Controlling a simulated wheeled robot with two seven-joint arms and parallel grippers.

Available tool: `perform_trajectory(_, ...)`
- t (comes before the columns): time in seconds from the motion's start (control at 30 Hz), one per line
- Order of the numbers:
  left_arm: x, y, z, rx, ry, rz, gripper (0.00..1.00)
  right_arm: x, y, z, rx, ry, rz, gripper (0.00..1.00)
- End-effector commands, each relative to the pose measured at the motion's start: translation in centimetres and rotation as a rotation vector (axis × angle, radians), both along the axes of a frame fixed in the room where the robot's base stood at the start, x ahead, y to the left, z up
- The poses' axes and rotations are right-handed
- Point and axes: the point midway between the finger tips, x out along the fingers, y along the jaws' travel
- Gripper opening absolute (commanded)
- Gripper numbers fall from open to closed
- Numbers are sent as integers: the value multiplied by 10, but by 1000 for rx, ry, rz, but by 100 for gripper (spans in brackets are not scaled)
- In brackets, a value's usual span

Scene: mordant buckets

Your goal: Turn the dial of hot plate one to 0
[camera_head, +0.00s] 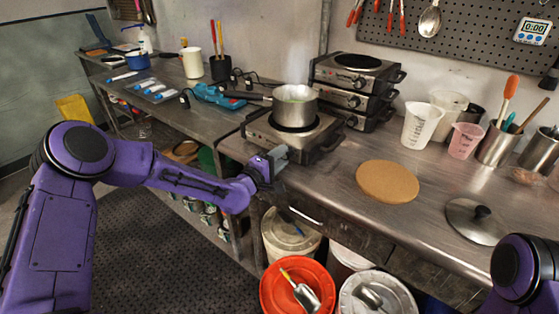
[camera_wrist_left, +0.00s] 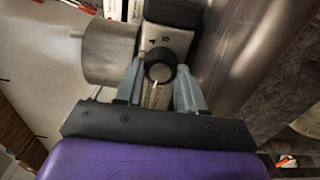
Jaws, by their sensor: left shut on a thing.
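The hot plate (camera_head: 325,139) sits near the bench's front edge with a steel pot (camera_head: 295,104) on it. My left gripper (camera_head: 279,156) is at its front panel and hides the dial in the head view. In the left wrist view the round black dial (camera_wrist_left: 160,65) lies between the two fingertips of my left gripper (camera_wrist_left: 160,82), which is shut on it. A pale pointer line on the dial points downward in that picture. The panel (camera_wrist_left: 166,38) carries small marks too small to read surely. The pot (camera_wrist_left: 108,52) also shows there. My right gripper is out of view.
Several stacked hot plates (camera_head: 357,90) stand behind. A cork mat (camera_head: 387,181) and a pot lid (camera_head: 477,221) lie to the right. Measuring cups (camera_head: 420,125) stand farther back. Buckets (camera_head: 296,287) stand below the bench's front edge. A blue tool (camera_head: 218,96) lies left.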

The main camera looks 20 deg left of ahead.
Motion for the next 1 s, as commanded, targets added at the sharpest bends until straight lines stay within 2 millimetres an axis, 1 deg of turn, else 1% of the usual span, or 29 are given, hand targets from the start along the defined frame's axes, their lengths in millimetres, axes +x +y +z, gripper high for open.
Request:
perform_trajectory(0.2,0,1,-2,-108,39,3,8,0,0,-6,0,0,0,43)
perform_trajectory(0.4,0,0,-1,-160,59,2,8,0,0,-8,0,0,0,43)
perform_trajectory(0.93,0,0,-1,-181,67,2,8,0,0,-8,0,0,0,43)
perform_trajectory(0.97,0,0,-1,-181,67,2,45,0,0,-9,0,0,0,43)
perform_trajectory(1.0,0,0,-1,-180,67,2,58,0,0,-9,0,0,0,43)
